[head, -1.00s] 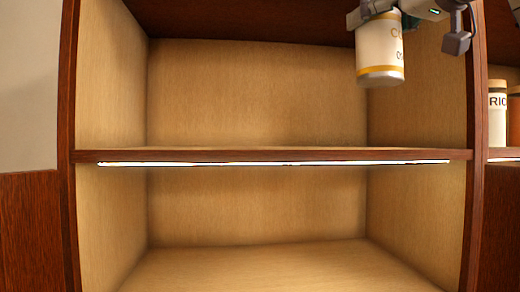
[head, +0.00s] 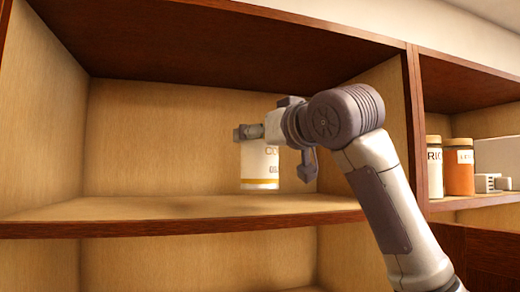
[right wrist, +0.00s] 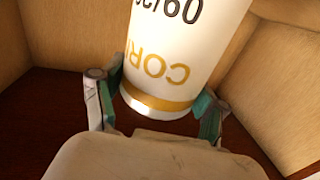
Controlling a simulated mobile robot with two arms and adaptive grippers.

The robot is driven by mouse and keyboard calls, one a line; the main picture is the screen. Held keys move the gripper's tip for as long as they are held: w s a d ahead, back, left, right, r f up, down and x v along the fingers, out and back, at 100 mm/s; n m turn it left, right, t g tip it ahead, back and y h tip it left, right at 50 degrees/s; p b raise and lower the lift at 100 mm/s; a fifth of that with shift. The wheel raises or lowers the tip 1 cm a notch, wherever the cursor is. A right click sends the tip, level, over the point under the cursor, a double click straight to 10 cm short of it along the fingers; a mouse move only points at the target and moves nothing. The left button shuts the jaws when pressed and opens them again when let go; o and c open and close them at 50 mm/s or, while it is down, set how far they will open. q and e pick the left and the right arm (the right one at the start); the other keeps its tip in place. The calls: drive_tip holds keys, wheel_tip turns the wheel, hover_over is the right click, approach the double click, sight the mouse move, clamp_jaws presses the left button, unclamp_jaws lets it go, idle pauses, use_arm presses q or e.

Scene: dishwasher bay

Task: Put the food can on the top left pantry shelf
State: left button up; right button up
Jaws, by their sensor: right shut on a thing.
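The food can (head: 260,167) is white with yellow bands and dark lettering. It is inside the upper left pantry compartment in the head view, upright, its bottom a little above the shelf board (head: 150,212). My right gripper (head: 272,138) is shut on the can near its top. In the right wrist view the can (right wrist: 178,60) sits between the two fingers of the gripper (right wrist: 155,102), lettering upside down. My arm hides part of the compartment's right side. My left gripper is not in view.
The rest of this shelf is bare. A dark wooden upright (head: 414,130) divides it from the right compartment, which holds a white jar (head: 434,167), an orange jar (head: 459,168) and pale items. A dark top panel (head: 220,45) lies above.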

sight(270, 155)
drive_tip(key=f, duration=0.2)
drive_tip(key=f+p, duration=0.1)
drive_tip(key=shift+s+d, duration=0.25)
drive_tip(key=shift+d, duration=0.05)
drive_tip(key=shift+w+f, duration=0.15)
drive_tip(key=shift+f, duration=0.1)
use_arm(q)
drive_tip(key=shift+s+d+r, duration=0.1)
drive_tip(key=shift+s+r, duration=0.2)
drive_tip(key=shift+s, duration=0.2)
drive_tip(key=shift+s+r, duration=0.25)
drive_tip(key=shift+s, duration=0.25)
use_arm(e)
drive_tip(key=shift+a, duration=0.15)
drive_tip(key=o, duration=1.2)
drive_tip(key=shift+f, duration=0.1)
drive_tip(key=o, duration=0.4)
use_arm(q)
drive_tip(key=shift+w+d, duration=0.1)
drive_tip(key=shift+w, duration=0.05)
